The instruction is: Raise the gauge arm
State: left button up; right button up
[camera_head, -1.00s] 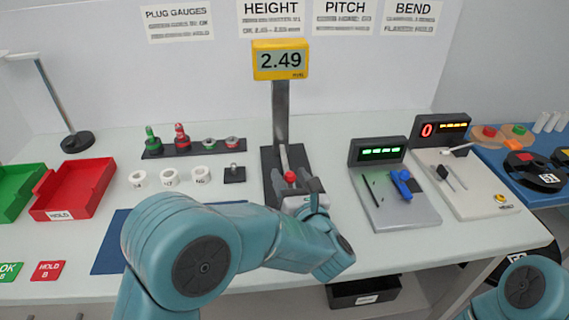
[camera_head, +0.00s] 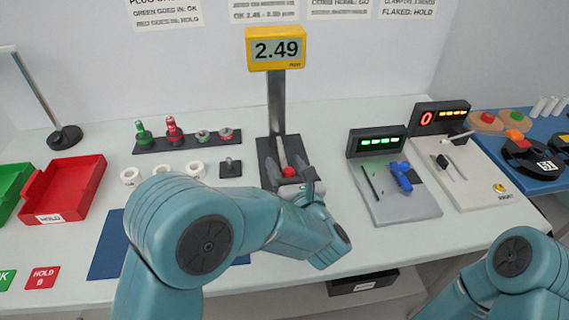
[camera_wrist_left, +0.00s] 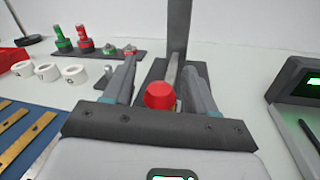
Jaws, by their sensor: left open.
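The height gauge has a yellow display (camera_head: 275,48) reading 2.49 on a grey post. Its dark base (camera_head: 268,150) carries a pale gauge arm (camera_head: 282,150) ending in a red knob (camera_head: 289,172). The knob also shows in the left wrist view (camera_wrist_left: 159,95), with the gauge arm running back behind it. My left gripper (camera_head: 289,170) is at the gauge, open. Its two fingers (camera_wrist_left: 160,82) stand on either side of the red knob, with gaps visible. My right arm shows at lower right, but its gripper is out of view.
A rack of plug gauges (camera_head: 188,142) and several white rings (camera_head: 163,173) stand left of the gauge. A red HOLD tray (camera_head: 70,188) is farther left. A grey pitch station (camera_head: 405,208) stands to the right, beside the bend station (camera_head: 482,192).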

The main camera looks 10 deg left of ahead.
aim_at(282, 162)
pick_arm(q)
grip_shut()
jog(key=shift+w+a, duration=0.1)
jog(key=shift+w+r+g+p, duration=0.1)
jog(key=shift+r+g+p, duration=0.3)
jog(key=shift+r, duration=0.35)
jog(key=r+g+p, duration=0.1)
jog(key=w+r+h+p, duration=0.1)
jog(key=r+g+p, duration=0.1)
jog(key=r+p, duration=0.1)
jog(key=shift+w+a+m+g+h, duration=0.25)
jog(key=shift+m+g+h, duration=0.05)
jog(key=w+r+g+p, duration=0.1)
jog(key=p, duration=0.3)
jog(key=w+a+r+g+h+p, duration=0.1)
jog(key=g+p, duration=0.1)
jog(key=p, duration=0.2)
jog(key=shift+w+r, duration=0.2)
jog(key=shift+w, duration=0.15)
pick_arm(e)
notch_tip(282, 162, up, 13)
jog(key=shift+s, duration=0.15)
jog(key=shift+d, duration=0.1)
jog(key=shift+c, duration=0.3)
